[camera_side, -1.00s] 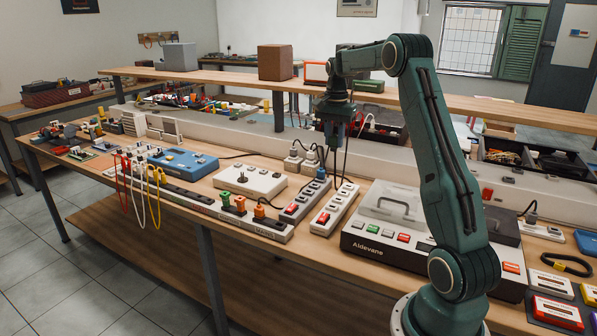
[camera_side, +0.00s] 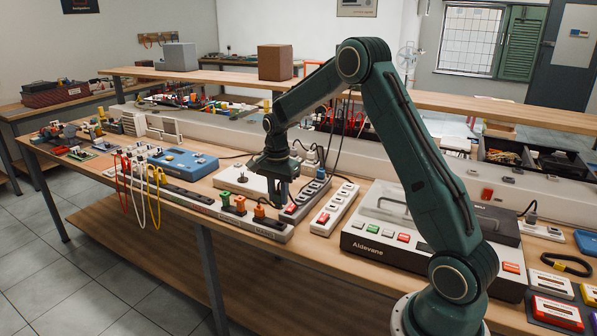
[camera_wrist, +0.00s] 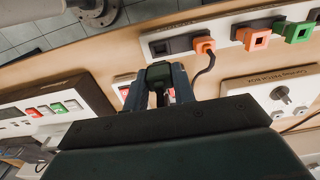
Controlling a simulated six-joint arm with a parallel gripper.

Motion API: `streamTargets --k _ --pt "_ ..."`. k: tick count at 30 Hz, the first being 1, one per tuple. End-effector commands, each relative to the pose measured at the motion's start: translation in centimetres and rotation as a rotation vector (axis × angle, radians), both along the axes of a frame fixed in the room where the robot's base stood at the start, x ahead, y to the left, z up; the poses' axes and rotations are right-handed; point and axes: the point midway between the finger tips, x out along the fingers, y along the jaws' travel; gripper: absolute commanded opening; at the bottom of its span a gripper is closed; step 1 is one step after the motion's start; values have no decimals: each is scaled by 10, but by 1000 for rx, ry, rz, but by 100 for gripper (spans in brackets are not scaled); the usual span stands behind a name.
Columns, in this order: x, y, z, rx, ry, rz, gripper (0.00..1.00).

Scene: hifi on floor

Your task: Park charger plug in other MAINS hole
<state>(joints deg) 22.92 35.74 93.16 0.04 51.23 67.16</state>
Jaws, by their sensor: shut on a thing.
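My gripper (camera_side: 280,199) is shut on a dark charger plug, which shows between the two fingers in the wrist view (camera_wrist: 158,75). The plug's lower end is hidden by the fingers. In the side view my gripper is above the right end of the long white MAINS strip (camera_side: 278,236), right of its orange plug (camera_side: 259,213). The wrist view shows the strip (camera_wrist: 147,38) with a dark socket hole (camera_wrist: 160,48) beside an orange plug (camera_wrist: 203,45) with a dark cord. The held plug appears apart from this hole.
Another orange plug (camera_wrist: 257,38) and a green plug (camera_wrist: 298,30) stand along the strip. White switch strips (camera_side: 334,209) lie right of my gripper.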

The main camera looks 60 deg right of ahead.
Motion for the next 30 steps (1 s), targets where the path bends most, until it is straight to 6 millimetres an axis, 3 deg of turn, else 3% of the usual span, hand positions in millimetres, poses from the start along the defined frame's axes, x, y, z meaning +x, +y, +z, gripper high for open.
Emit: streamTargets --k 13,30 --pt "0 0 -7 0 0 0 6" --pt "0 0 -41 1 1 0 6"
